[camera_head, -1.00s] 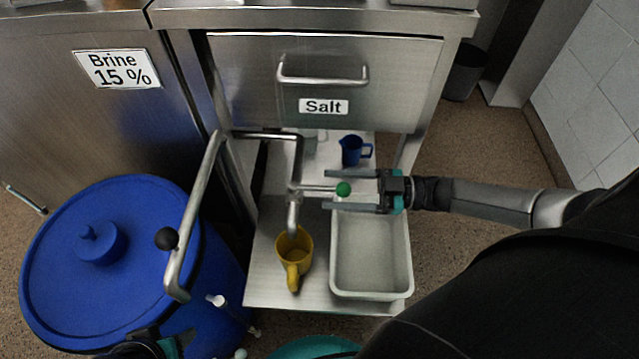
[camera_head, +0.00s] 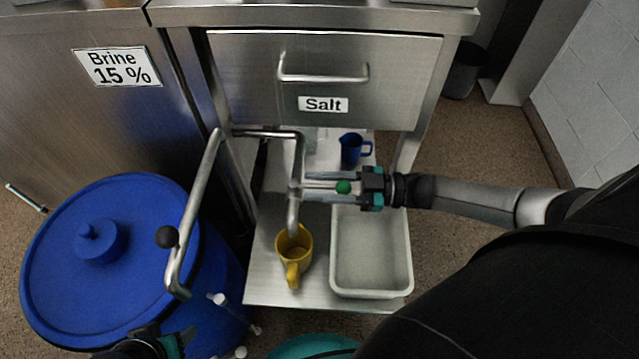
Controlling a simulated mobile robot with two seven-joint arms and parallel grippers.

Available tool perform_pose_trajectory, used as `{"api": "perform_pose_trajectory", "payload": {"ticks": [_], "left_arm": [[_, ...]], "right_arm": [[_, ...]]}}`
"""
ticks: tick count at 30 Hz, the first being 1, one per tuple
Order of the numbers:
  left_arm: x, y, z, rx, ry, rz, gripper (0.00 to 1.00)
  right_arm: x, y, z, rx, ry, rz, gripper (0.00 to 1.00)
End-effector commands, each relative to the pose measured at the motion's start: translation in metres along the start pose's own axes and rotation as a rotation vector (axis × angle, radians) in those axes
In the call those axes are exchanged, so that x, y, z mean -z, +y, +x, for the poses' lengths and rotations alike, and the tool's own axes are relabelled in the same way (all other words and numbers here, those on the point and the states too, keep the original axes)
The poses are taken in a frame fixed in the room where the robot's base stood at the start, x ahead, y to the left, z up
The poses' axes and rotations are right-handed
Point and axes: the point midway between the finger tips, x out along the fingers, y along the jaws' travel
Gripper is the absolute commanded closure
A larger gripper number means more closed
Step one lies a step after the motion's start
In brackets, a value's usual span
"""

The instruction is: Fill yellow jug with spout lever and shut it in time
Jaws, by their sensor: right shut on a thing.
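The yellow jug (camera_head: 294,262) stands upright on the low metal shelf, its handle toward me. The metal spout (camera_head: 293,215) comes down over the jug's mouth; I cannot see whether liquid flows. The spout lever's green knob (camera_head: 343,187) is at the lever's right end. My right gripper (camera_head: 318,187) reaches in from the right, its fingers on both sides of the lever, and is shut on it. My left gripper (camera_head: 165,345) shows only partly at the bottom left, and its fingers cannot be made out.
A white tray (camera_head: 405,270) stands right of the jug. A blue jug (camera_head: 352,149) is behind it on the shelf. A drawer labelled Salt (camera_head: 390,75) is above.

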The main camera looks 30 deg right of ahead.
Motion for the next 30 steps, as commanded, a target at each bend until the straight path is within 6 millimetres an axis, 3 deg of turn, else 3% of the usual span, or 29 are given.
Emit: {"api": "perform_pose_trajectory", "payload": {"ticks": [1, 6, 30], "left_arm": [[0.0000, 0.0001, 0.0000, 0.000, 0.000, 0.000, 0.45], [0.0000, 0.0001, 0.0001, 0.000, 0.000, 0.000, 0.45], [-0.0001, 0.0001, 0.0002, 0.000, 0.000, 0.000, 0.45]], "right_arm": [[-0.0001, 0.0000, -0.0003, 0.000, 0.000, 0.000, 0.81], [-0.0002, 0.0000, -0.0004, 0.000, -0.001, 0.000, 1.00], [-0.0003, 0.0000, -0.0007, 0.000, -0.001, 0.000, 1.00]]}}
